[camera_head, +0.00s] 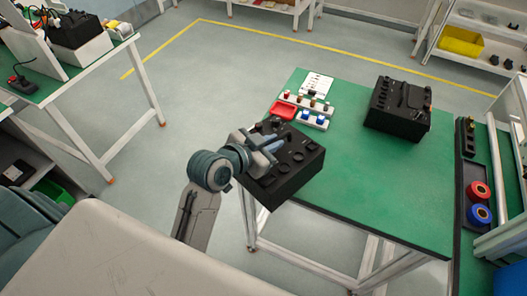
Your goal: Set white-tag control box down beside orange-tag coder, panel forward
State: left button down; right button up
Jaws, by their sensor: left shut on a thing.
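A black control box (292,174) with round knobs on its top is held in my left gripper (266,150), at the left edge of the green-topped table (388,201). The gripper is shut on the box's upper left part and hides some of it. No white tag can be made out on it. I cannot tell whether the box touches the table. Another black device (397,110), likely the coder, stands on the table at the back right, with a small orange spot (427,92) on its right side. My right gripper is not in view.
A red tray (283,109), a white rack (304,110) of small coloured parts and a white sheet (317,83) lie at the table's back left. The front and middle of the table are clear. Red and blue reels (480,191) lie to the right.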

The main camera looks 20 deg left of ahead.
aim_at(284, 129)
pick_arm(q)
jog(key=w+p, duration=0.1)
jog(key=w, duration=0.3)
jog(key=w+p, duration=0.1)
jog(key=w, duration=0.3)
jog(key=shift+d+f, duration=0.15)
jog(key=shift+f, duration=0.35)
jog(key=shift+f+p, duration=0.6)
jog(key=shift+f, duration=0.35)
jog(key=shift+s+f, duration=0.1)
jog(key=shift+f, duration=0.3)
jog(key=shift+d+f, duration=0.1)
jog(key=c, duration=1.6)
grip_release()
jog(key=shift+s+f, duration=0.1)
jog(key=shift+f, duration=0.15)
jog(key=shift+o, duration=0.6)
